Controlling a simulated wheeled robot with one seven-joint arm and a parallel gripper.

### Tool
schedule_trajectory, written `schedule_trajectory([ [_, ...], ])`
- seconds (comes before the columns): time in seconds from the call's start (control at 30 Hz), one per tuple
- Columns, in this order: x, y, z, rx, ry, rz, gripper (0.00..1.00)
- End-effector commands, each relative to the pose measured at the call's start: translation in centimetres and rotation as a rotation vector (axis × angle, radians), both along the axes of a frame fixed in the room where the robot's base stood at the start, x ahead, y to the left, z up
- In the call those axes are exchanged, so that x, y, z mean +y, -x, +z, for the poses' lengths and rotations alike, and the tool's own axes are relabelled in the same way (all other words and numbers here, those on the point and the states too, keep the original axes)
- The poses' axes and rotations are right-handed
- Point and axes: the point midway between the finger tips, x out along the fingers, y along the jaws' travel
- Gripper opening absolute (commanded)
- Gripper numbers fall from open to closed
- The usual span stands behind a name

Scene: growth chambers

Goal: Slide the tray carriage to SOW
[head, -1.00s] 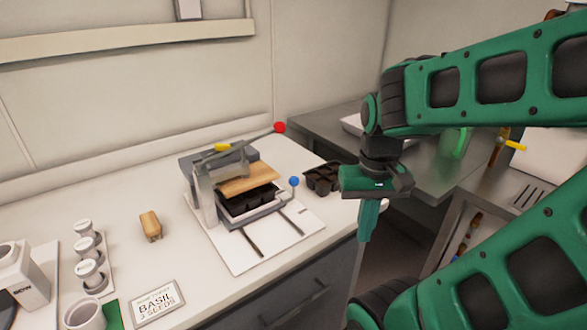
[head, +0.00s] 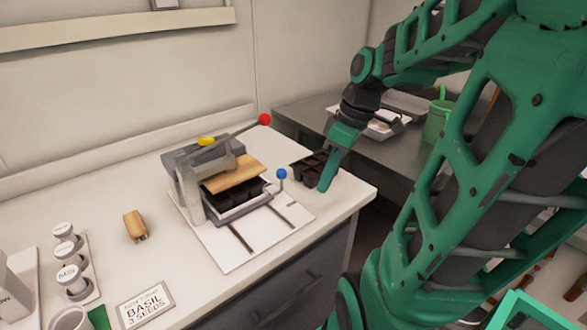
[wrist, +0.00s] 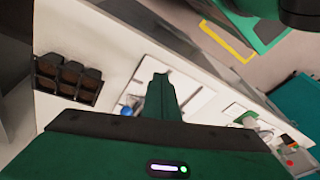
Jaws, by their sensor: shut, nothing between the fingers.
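The tray carriage (head: 240,213) is a grey slide holding a black cell tray (head: 236,194), under a wooden press plate (head: 234,174). A blue knob (head: 281,174) stands upright at its right end. Two dark slots run across the white base plate (head: 262,245) in front of it. My gripper (head: 327,183) is shut and empty, to the right of the blue knob and apart from it, beside a loose black tray. In the wrist view the blue knob (wrist: 127,110) shows just left of my shut fingers (wrist: 160,82). No SOW mark on the base plate is readable.
The loose black cell tray (head: 308,166) lies close to my gripper. A lever with a red ball (head: 264,119) rises over the press. The counter's right edge is near.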

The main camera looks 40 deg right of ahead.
Motion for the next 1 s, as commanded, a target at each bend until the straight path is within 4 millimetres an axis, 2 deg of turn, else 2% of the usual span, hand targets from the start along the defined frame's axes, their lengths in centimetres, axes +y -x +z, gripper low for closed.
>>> schedule_trajectory([
  [0.1, -1.7, -2.2, 1.3, -0.134, -0.006, 0.295, 0.00],
  [0.2, -2.9, -3.5, 2.4, -0.260, 0.006, 0.545, 0.00],
  [0.43, -5.4, -4.8, 4.4, -0.500, 0.071, 0.978, 0.00],
  [0.6, -6.3, -4.9, 5.1, -0.584, 0.105, 1.119, 0.00],
  [0.73, -6.0, -5.1, 4.7, -0.601, 0.111, 1.147, 0.00],
  [1.0, -4.0, -6.5, 1.1, -0.600, 0.106, 1.148, 0.00],
])
